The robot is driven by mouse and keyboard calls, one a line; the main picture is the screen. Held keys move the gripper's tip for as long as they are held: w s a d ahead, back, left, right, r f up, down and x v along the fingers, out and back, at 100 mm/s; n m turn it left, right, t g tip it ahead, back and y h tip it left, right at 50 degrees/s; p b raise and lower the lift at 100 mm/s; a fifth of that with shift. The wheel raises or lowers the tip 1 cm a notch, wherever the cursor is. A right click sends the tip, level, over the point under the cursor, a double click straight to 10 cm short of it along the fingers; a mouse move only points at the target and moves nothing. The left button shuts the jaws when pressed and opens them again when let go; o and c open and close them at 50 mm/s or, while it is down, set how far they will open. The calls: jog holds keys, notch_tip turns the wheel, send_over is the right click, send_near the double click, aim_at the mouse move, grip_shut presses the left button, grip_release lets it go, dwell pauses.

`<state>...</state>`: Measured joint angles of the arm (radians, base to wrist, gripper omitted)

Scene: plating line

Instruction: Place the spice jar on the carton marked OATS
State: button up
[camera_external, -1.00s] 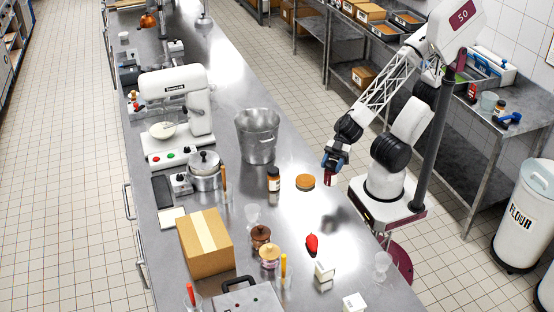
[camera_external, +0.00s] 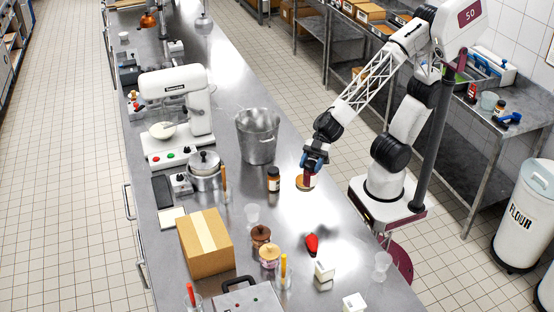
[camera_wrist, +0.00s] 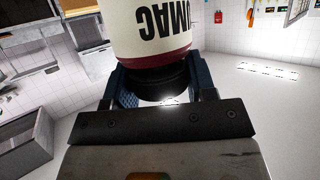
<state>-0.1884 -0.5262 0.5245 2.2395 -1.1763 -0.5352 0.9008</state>
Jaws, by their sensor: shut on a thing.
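My gripper (camera_external: 314,163) is over the middle of the steel counter, pointing down. In the wrist view its fingers (camera_wrist: 153,88) are shut on the black cap end of a spice jar (camera_wrist: 150,28). The jar has a cream label with dark inverted letters, of which "UMAC" shows, and a dark red band. In the external view the jar is a small dark red patch below the fingers, close over a round tan disc (camera_external: 300,185). I read no OATS mark on any carton. A brown taped carton (camera_external: 205,245) and two small white cartons (camera_external: 324,271) (camera_external: 354,302) stand on the counter.
A brown bottle with a white label (camera_external: 273,179) stands left of the disc. A steel pot (camera_external: 257,140) is behind it. A red object (camera_external: 311,244), lidded jars (camera_external: 260,237) and clear cups (camera_external: 382,264) stand nearer. The counter between the disc and the red object is clear.

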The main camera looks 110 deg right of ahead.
jog(key=w+a+r, duration=0.2)
jog(key=w, duration=1.2)
jog(key=w+a+r, duration=0.2)
jog(key=w, duration=1.2)
jog(key=shift+w+n+g+y, duration=0.3)
jog(key=shift+w+n, duration=0.05)
jog(key=shift+n, duration=0.05)
jog(key=w+a+f, duration=0.1)
jog(key=w+a, duration=0.3)
jog(key=w, duration=1)
jog(key=shift+w+f, duration=0.15)
jog(key=shift+w, duration=0.15)
jog(key=shift+w, duration=0.1)
jog(key=shift+w+a+f, duration=0.1)
jog(key=shift+w+f, duration=0.05)
jog(key=shift+f, duration=0.75)
jog(key=shift+w+f, duration=0.15)
jog(key=shift+f, duration=0.75)
jog(key=shift+f, duration=0.15)
